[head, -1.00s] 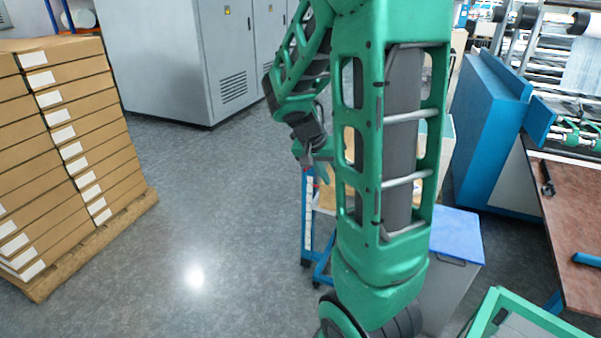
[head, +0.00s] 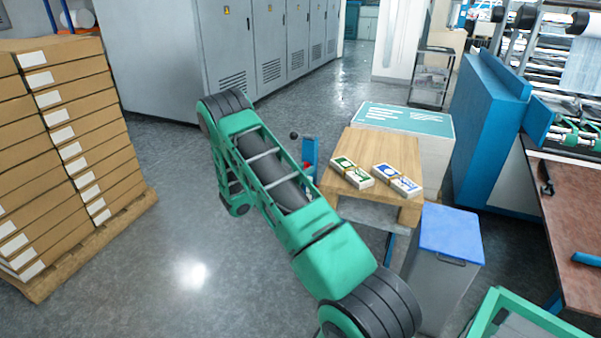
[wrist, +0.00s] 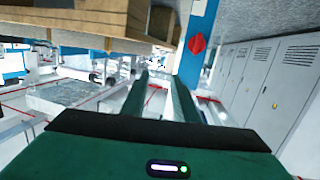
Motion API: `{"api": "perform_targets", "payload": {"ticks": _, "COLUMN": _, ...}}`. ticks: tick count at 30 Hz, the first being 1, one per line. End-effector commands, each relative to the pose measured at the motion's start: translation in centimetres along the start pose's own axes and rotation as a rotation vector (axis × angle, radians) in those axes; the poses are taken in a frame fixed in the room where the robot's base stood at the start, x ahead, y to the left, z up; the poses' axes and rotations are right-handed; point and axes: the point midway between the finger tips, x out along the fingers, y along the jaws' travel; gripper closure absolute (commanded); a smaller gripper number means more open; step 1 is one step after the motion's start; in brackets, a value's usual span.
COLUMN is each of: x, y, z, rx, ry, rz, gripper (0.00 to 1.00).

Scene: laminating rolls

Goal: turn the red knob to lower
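The red knob (wrist: 198,44) sits on a blue upright post (wrist: 193,65) in the wrist view, up and right of my fingers and apart from them. My gripper (wrist: 160,76) shows two dark green fingers with a gap between them, and nothing is held there. In the head view the blue post (head: 310,150) stands at the left side of a wooden-topped table. My arm's links cover the lower part of that area, and I cannot make out my gripper in that view.
The wooden tabletop (head: 395,150) carries two small stacks of printed cards (head: 352,171). A bin with a blue lid (head: 450,233) stands in front. Stacked cartons (head: 70,140) are at the left, and grey cabinets (head: 160,60) behind. The floor between is open.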

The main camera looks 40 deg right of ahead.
Motion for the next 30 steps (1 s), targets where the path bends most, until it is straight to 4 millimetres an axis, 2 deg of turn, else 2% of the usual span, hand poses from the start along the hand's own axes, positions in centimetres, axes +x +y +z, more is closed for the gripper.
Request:
{"api": "perform_targets", "payload": {"ticks": 1, "x": 0.1, "y": -0.9, "z": 1.6, "rx": -0.005, "ry": 0.029, "rz": -0.031, "gripper": 0.73}}
{"api": "perform_targets", "payload": {"ticks": 6, "x": -0.2, "y": -3.4, "z": 5.0, "rx": 0.008, "ry": 0.107, "rz": -0.13, "gripper": 0.73}}
{"api": "perform_targets", "payload": {"ticks": 12, "x": -0.6, "y": -4.7, "z": 7.0, "rx": 0.014, "ry": 0.144, "rz": -0.193, "gripper": 0.73}}
{"api": "perform_targets", "payload": {"ticks": 16, "x": -0.1, "y": -5.0, "z": 7.1, "rx": 0.018, "ry": 0.149, "rz": -0.201, "gripper": 0.73}}
{"api": "perform_targets", "payload": {"ticks": 19, "x": 1.1, "y": -5.2, "z": 6.9, "rx": 0.019, "ry": 0.148, "rz": -0.199, "gripper": 0.73}}
{"api": "perform_targets", "payload": {"ticks": 30, "x": 7.2, "y": -6.4, "z": 5.9, "rx": 0.019, "ry": 0.148, "rz": -0.199, "gripper": 0.73}}
